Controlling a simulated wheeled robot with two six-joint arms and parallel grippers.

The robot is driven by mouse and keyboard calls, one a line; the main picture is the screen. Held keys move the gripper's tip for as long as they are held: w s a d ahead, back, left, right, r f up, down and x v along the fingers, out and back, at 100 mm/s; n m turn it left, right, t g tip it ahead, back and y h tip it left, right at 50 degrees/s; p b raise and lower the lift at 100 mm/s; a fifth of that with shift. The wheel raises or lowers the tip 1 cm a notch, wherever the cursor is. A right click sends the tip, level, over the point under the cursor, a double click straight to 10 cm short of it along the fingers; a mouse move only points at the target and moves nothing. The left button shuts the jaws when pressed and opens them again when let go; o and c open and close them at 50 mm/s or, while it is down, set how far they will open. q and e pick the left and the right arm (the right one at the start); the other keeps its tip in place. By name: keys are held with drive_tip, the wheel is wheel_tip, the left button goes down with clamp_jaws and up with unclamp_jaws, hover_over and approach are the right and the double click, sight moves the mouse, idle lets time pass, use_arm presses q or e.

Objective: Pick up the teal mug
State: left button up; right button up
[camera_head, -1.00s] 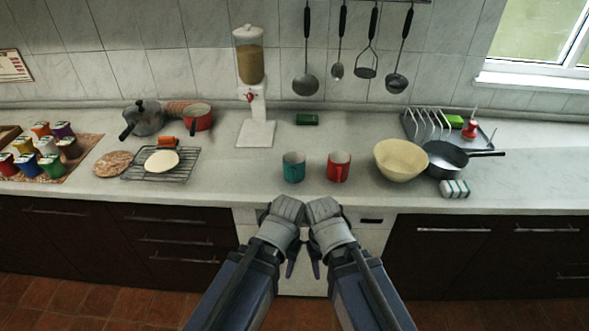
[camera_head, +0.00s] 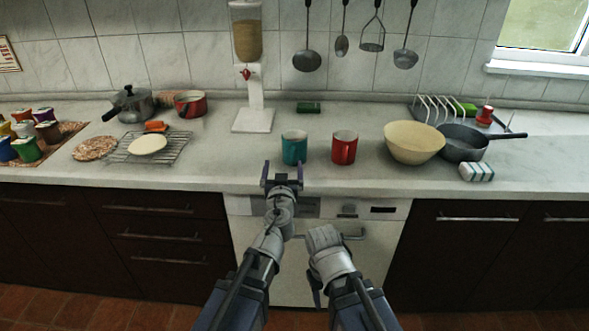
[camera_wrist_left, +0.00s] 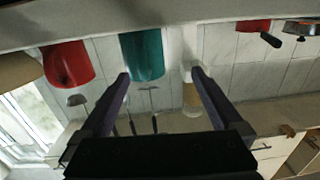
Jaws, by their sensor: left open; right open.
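The teal mug (camera_head: 294,147) stands upright on the counter, just left of a red mug (camera_head: 344,148). My left gripper (camera_head: 282,172) is open and empty at the counter's front edge, just in front of the teal mug and apart from it. In the left wrist view, which looks upside down, the teal mug (camera_wrist_left: 143,55) shows beyond the two spread fingers (camera_wrist_left: 160,78), and the red mug (camera_wrist_left: 68,64) is to its left. My right gripper (camera_head: 316,290) hangs low in front of the white appliance, below the counter edge; its fingers are partly hidden.
A cream bowl (camera_head: 413,143) and dark pan (camera_head: 463,143) stand right of the red mug. A dispenser (camera_head: 253,118) stands behind and left. A wire rack (camera_head: 172,152) lies farther left.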

sight(292, 157)
use_arm(q)
drive_tip(key=shift+w+d+f+m+h+b, duration=0.1)
drive_tip(key=shift+d+f+m+h+b, duration=0.15)
drive_tip(key=shift+d+h, duration=0.25)
drive_tip(key=shift+w+d+f+m+h+b, duration=0.15)
drive_tip(key=shift+d+m+h, duration=0.1)
drive_tip(key=shift+d+h, duration=0.25)
drive_tip(key=shift+d+r, duration=0.1)
drive_tip(key=shift+w+d+r+p, duration=0.1)
drive_tip(key=shift+w+p, duration=0.05)
drive_tip(key=shift+w, duration=1.8)
drive_tip(key=shift+w+r+p, duration=0.1)
drive_tip(key=shift+w+p, duration=0.05)
drive_tip(key=shift+w, duration=1.8)
drive_tip(key=shift+s, duration=0.1)
drive_tip(key=c, duration=1.4)
